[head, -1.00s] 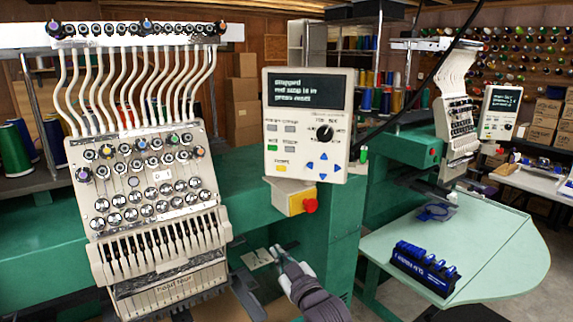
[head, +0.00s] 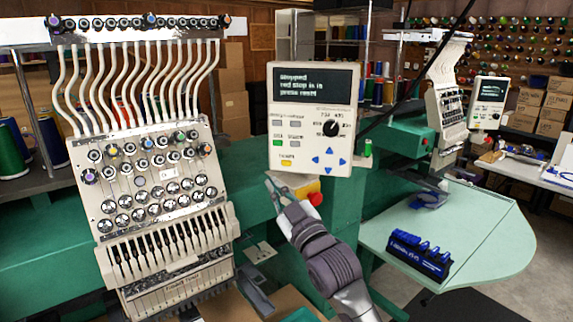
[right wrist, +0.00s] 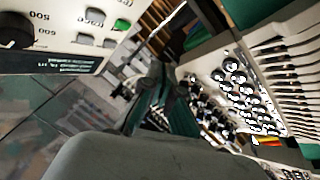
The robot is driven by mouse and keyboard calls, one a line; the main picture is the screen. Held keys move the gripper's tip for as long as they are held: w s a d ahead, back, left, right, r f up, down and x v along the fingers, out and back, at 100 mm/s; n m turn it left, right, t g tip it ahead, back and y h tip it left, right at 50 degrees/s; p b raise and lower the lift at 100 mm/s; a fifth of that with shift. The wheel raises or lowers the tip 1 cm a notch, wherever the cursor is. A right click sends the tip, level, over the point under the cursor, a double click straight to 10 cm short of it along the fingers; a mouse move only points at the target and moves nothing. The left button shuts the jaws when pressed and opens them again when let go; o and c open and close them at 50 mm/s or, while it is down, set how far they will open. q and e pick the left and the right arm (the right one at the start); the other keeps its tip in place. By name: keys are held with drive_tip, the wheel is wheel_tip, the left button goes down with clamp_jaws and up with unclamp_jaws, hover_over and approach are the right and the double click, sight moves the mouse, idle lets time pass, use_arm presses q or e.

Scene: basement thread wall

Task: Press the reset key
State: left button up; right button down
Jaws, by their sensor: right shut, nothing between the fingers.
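The control panel (head: 313,120) is a pale box with a dark screen reading roughly "stopped, red stop is in, press reset". A yellow key (head: 287,162) sits low on its left side, under a green key (head: 278,143); its label is too blurred to read. A red stop button (head: 315,199) on a yellow box is just below the panel. My right gripper (head: 271,181) is shut and empty, just below the panel's lower left corner, apart from the yellow key. The right wrist view shows the panel (right wrist: 60,40) at upper left, with no yellow key visible. My left gripper is out of view.
The embroidery machine head (head: 160,200) with its needles and thread tubes stands left of my right arm. A pale green table (head: 480,235) with a blue rack (head: 418,257) is to the right. A second machine with its own panel (head: 488,102) stands behind.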

sight(286, 163)
drive_tip(key=w+d+b, duration=0.2)
drive_tip(key=w+b, duration=0.1)
drive_tip(key=w, duration=0.5)
drive_tip(key=shift+w, duration=0.2)
drive_tip(key=shift+w, duration=0.15)
idle(1.2)
drive_tip(key=shift+w+d, duration=0.15)
drive_tip(key=shift+w, duration=0.15)
drive_tip(key=shift+w+d, duration=0.1)
drive_tip(key=shift+w, duration=0.35)
idle(0.7)
drive_tip(key=shift+s, duration=0.1)
drive_tip(key=shift+s+a, duration=0.2)
drive_tip(key=shift+s, duration=0.6)
